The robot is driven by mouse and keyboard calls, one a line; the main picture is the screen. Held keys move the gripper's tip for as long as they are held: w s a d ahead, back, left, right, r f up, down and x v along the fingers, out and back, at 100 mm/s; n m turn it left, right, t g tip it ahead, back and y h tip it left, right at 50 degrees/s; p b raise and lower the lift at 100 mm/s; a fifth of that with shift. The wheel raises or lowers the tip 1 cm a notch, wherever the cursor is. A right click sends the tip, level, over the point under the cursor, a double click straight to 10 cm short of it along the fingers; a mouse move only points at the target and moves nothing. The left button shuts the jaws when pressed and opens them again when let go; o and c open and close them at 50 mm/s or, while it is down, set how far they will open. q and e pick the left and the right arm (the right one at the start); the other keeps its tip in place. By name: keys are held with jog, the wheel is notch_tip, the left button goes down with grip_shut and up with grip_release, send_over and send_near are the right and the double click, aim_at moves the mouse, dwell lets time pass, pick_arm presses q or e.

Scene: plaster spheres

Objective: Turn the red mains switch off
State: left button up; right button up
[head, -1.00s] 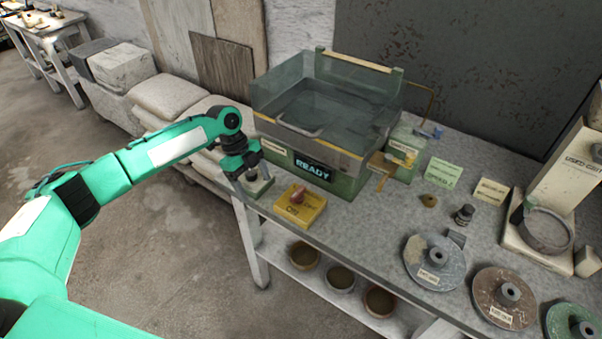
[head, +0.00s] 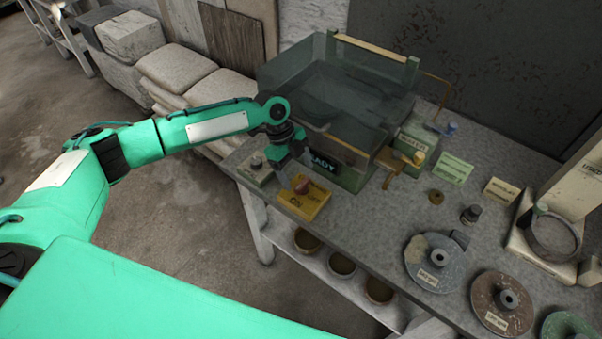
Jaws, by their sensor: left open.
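The mains switch is a red knob (head: 302,185) on a yellow box (head: 308,205) near the front left edge of the workbench. The small dark label on the box seems to read "ON". My left gripper (head: 287,176) is open and points down just behind and left of the red knob. Its fingers are dark and small here, and I cannot tell whether one touches the knob. My right gripper is out of view.
A pale box with a grey knob (head: 257,162) stands left of the yellow box. A glass-walled tank (head: 340,100) with a "READY" display, partly covered by my gripper, stands behind. Grinding discs (head: 435,262) lie to the right. Bare bench top lies between.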

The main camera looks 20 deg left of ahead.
aim_at(302, 183)
pick_arm(q)
jog(key=shift+s+d+f, duration=0.25)
jog(key=shift+d+f, duration=0.35)
jog(key=shift+f, duration=0.75)
jog(key=shift+d, duration=0.1)
jog(key=c, duration=1)
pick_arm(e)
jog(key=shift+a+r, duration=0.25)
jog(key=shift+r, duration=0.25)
